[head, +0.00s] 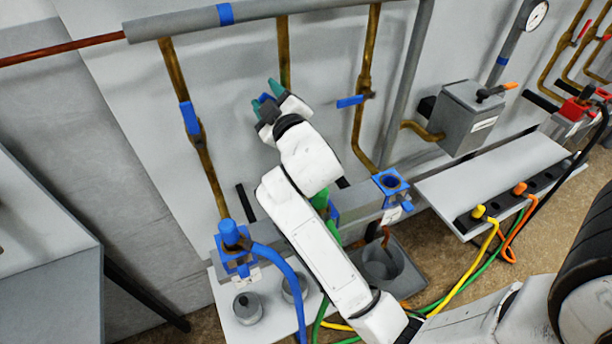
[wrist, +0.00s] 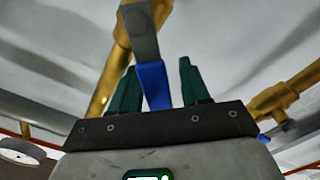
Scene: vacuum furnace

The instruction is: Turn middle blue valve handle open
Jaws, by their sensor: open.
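The middle blue valve handle (wrist: 153,86) stands between the two green fingers of my open gripper (wrist: 156,88) in the wrist view. Its upper end joins a grey plate (wrist: 140,30) on the brass valve. The handle is closer to the left finger, and I cannot tell whether it touches. In the head view my gripper (head: 266,95) is at the middle brass pipe (head: 284,60). Only a bit of the middle handle (head: 265,98) shows between the fingertips; the gripper and arm hide the rest of the valve.
The left blue handle (head: 190,118) lies along its pipe, and the right blue handle (head: 350,101) sticks out sideways. A grey box (head: 468,115) is on the wall to the right. Blue fittings (head: 391,183) and hoses lie below. Wall space between the pipes is free.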

